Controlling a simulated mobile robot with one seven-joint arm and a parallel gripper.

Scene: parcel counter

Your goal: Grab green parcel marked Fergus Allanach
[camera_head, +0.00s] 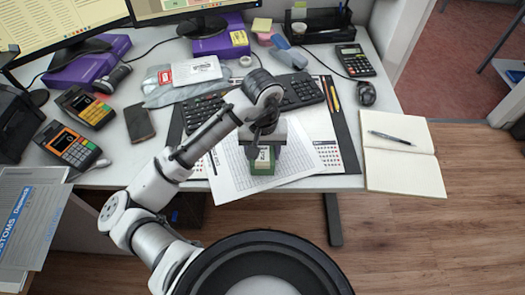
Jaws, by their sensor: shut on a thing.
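A small green parcel (262,168) with a pale label on top stands on the white papers near the front edge of the desk. The writing on its label is too small to read. My gripper (262,158) reaches down over the parcel from above and is shut on it, with a finger on each side. The gripper body hides the back part of the parcel. I cannot tell whether the parcel is touching the papers or slightly raised.
A keyboard (302,91) and a grey plastic mailer (187,84) lie behind the papers. Card terminals (75,149) and a phone (139,122) are at the left. An open notebook (398,170) with a pen, a mouse (366,93) and a calculator (355,60) are at the right.

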